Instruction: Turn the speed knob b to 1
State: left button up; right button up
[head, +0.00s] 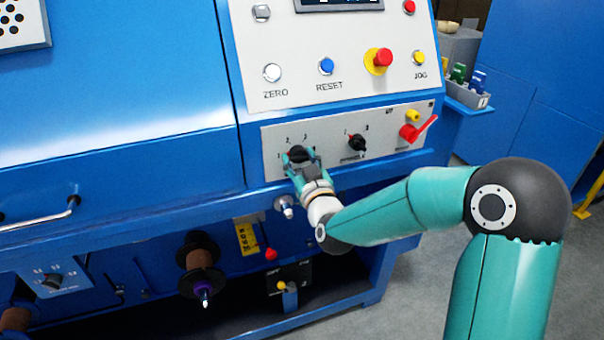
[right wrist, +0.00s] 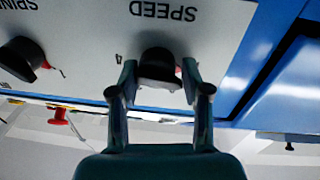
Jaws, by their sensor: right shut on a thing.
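The black speed knob (head: 297,153) is on the light grey lower panel of the blue machine, with the marks 1, 2 and 3 around it. My right gripper (head: 302,163) is shut on it from below. In the right wrist view the knob (right wrist: 158,62) sits between the two fingers of my right gripper (right wrist: 158,82), under the upside-down word SPEED. A bit of red shows at the knob's edge, but I cannot tell which mark it points to. My left gripper is not in view.
A second black knob (head: 357,144) is to the right, also seen in the wrist view (right wrist: 22,58). Further right is a red lever switch (head: 416,129). A red emergency button (head: 378,60) is above. A chrome handle (head: 45,220) sticks out at left.

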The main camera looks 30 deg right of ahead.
jog(key=shift+d+f+n, duration=0.15)
jog(key=shift+d+n, duration=0.1)
jog(key=shift+n, duration=0.05)
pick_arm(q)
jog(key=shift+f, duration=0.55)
pick_arm(e)
jog(key=shift+r, duration=0.2)
jog(key=o, duration=1)
jog(key=shift+d, duration=0.1)
jog(key=shift+s, duration=0.1)
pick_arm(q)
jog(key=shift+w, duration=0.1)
pick_arm(e)
jog(key=v, duration=0.7)
jog(key=shift+s+a, duration=0.15)
jog(key=shift+a, duration=0.05)
